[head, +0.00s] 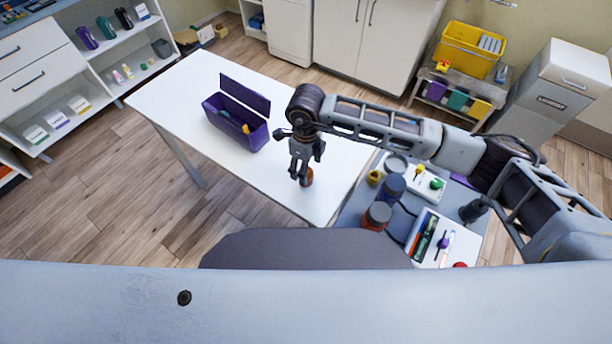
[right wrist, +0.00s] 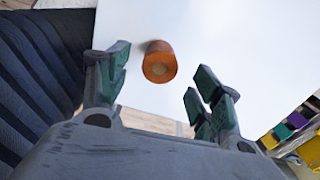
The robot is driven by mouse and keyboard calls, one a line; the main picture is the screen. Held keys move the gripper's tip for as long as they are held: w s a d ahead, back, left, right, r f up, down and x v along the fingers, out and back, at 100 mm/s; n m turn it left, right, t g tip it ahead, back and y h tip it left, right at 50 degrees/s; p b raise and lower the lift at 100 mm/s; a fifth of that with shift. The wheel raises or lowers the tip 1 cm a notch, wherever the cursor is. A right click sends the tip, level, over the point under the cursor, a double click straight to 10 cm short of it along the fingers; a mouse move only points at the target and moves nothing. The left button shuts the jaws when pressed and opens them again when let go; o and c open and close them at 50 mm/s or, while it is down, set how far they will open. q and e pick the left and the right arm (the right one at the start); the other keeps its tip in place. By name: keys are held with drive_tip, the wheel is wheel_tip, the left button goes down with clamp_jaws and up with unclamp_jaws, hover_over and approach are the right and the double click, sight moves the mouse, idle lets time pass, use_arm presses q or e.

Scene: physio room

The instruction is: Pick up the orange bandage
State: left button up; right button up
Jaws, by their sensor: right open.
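The orange bandage (head: 308,175) is a small roll on the white table, near the table's front right part. In the head view it is partly hidden behind my right gripper (head: 301,178). In the right wrist view the orange bandage (right wrist: 159,62) shows its round end with a pale core, and lies ahead of the space between my open green-padded fingers (right wrist: 160,85). It looks closer to the left finger, and I see no contact. My left gripper is not in view.
An open purple box (head: 226,125) with small items stands on the white table (head: 172,88) to the left. At right, a grey surface (head: 350,213) carries jars, a white tray (head: 433,262) and small items. The table between box and gripper is clear.

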wheel_tip(320, 180, down, 4)
drive_tip(key=shift+r+p, duration=0.25)
drive_tip(key=shift+p, duration=0.1)
drive_tip(key=shift+f, duration=0.6)
drive_tip(key=shift+c, duration=0.4)
drive_tip(key=c, duration=1)
drive_tip(key=shift+r, duration=0.1)
